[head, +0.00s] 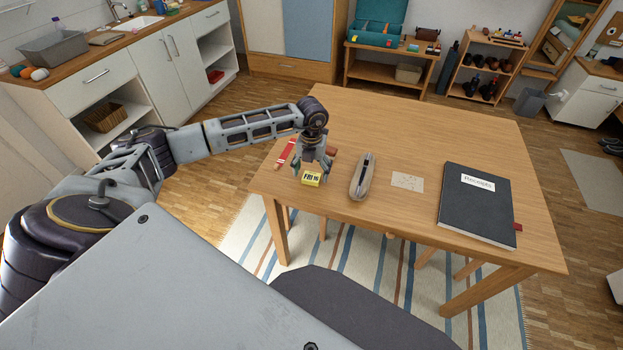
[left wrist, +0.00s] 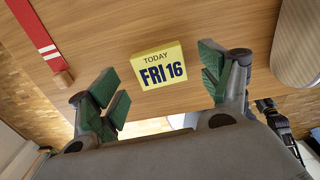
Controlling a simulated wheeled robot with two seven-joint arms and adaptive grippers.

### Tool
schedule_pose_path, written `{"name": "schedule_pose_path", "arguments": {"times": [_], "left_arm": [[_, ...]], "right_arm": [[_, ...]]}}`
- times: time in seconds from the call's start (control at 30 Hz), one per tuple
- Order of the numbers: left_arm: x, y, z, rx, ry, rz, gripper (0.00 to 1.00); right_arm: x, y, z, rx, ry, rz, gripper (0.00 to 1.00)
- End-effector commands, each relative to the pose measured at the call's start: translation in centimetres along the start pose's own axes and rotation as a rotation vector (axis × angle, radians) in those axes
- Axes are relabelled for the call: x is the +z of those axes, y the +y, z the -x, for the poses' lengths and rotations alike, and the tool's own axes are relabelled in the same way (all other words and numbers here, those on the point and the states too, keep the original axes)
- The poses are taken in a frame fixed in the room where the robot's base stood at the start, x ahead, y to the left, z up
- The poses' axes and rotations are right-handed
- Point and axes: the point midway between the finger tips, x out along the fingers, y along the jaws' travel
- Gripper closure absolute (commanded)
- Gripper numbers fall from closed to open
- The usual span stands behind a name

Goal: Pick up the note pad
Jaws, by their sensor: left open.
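The note pad is a small yellow block with "TODAY FRI 16" on its face. It lies on the wooden table (head: 440,130) near the front left edge, and in the head view the note pad (head: 311,179) shows just below my left gripper (head: 311,170). In the left wrist view the note pad (left wrist: 158,66) sits between the two green-padded fingers of my left gripper (left wrist: 162,82), with a gap on each side. The fingers are spread and hold nothing. Whether the fingertips are level with the pad is hard to tell.
A red item with a white stripe (head: 285,153) lies left of the pad, also in the left wrist view (left wrist: 37,35). A grey stapler-like object (head: 362,178) lies to its right. Farther right are a speckled card (head: 407,182) and a dark "Receipts" book (head: 478,212). The table's back is clear.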

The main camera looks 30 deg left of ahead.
Motion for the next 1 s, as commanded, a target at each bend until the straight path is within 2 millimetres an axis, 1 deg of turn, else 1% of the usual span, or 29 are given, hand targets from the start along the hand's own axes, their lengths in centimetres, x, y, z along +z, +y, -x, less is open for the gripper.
{"name": "schedule_pose_path", "arguments": {"times": [0.1,0.23,0.5,0.7,0.73,0.77,1.0], "left_arm": [[0.0,0.0,-1.3,0.000,0.000,0.001,0.21],[0.0,0.0,-2.0,0.000,-0.001,0.000,0.21],[0.0,0.0,-2.1,0.000,-0.001,0.000,0.21],[0.0,0.0,-2.1,0.000,-0.001,0.000,0.21],[0.0,0.0,-2.1,0.000,-0.001,0.000,0.23],[0.0,0.0,-2.1,0.000,-0.001,0.000,0.27],[0.0,0.0,-2.1,0.000,-0.001,0.000,0.57]], "right_arm": [[0.0,0.0,-0.1,0.000,-0.001,0.000,0.60],[-0.2,0.1,-0.1,0.001,0.001,0.000,0.60],[-0.9,0.2,0.0,0.002,0.010,-0.001,0.60],[-1.0,0.2,0.0,0.002,0.011,-0.001,0.60],[-1.0,0.2,0.0,0.002,0.011,-0.001,0.60],[-1.0,0.2,0.0,0.002,0.011,-0.001,0.60],[-0.5,0.1,0.0,0.001,0.005,0.000,0.60]]}}
